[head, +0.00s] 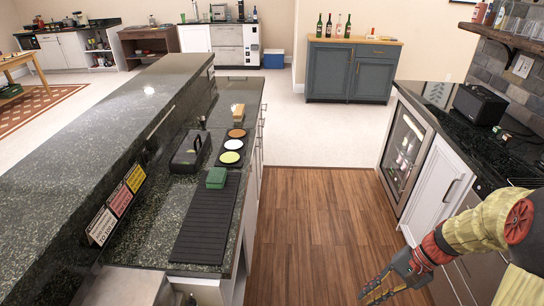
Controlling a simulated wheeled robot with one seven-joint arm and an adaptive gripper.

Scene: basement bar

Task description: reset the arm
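My arm enters the head view from the right edge, tan and red, and is bent down. My gripper (376,290) is dark and points down and to the left at the bottom right. It hangs over the wooden floor (315,230), in front of the white cabinets, and is apart from the counters. Its fingers are small and seen at an angle, so I cannot tell whether they are open or shut. I see nothing held in it.
The left bar counter (150,226) bears a black ribbed mat (208,222), a green block (216,178), a black case (190,151) and several round coasters. The right counter holds a black box (480,104) above a glass-door fridge (404,152). The aisle floor between is clear.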

